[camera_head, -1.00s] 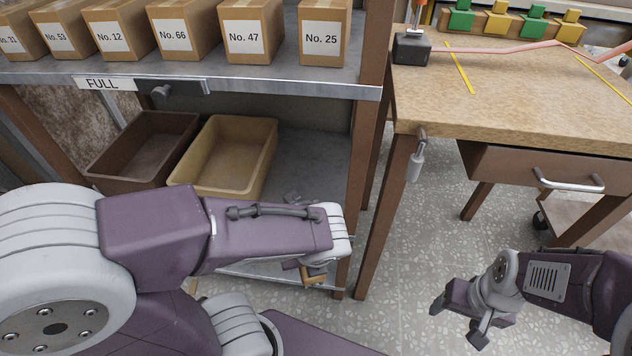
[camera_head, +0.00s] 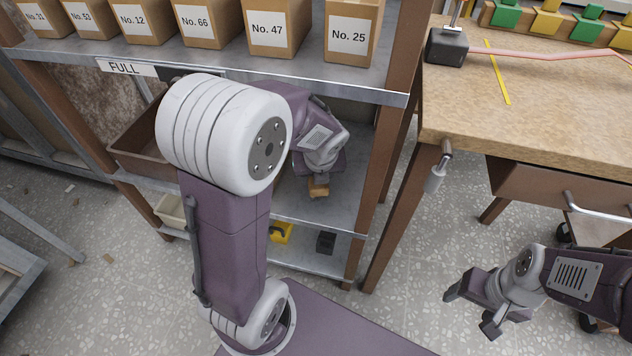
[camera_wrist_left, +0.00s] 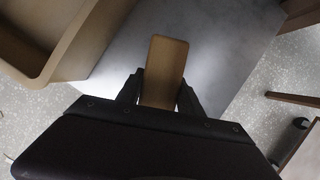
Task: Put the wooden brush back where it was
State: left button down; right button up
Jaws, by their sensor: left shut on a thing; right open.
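The wooden brush (camera_wrist_left: 165,68) is a tan block between the fingers of my left gripper (camera_wrist_left: 160,95) in the left wrist view. The gripper is shut on it. In the head view a small part of the brush (camera_head: 319,187) shows below my left wrist, over the grey middle shelf (camera_head: 345,205). I cannot tell whether the brush touches the shelf. My right gripper (camera_head: 470,308) is open and empty, low over the floor at the right.
A tan bin (camera_wrist_left: 45,45) lies left of the brush in the left wrist view. A brown bin (camera_head: 140,145) stands on the same shelf. The upper shelf (camera_head: 290,75) with numbered boxes is above my left gripper. A workbench (camera_head: 540,115) stands to the right.

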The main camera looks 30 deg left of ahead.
pick_arm(q)
jog(key=shift+w+a, duration=0.3)
jog(key=shift+w, duration=0.1)
notch_tip(320, 180, down, 4)
jog(key=b, duration=0.4)
jog(key=shift+r, duration=0.3)
jog(key=shift+f, duration=0.2)
jog(key=c, duration=0.8)
grip_release()
jog(key=shift+s+d, duration=0.1)
jog(key=shift+o, duration=0.2)
jog(key=shift+f, duration=0.1)
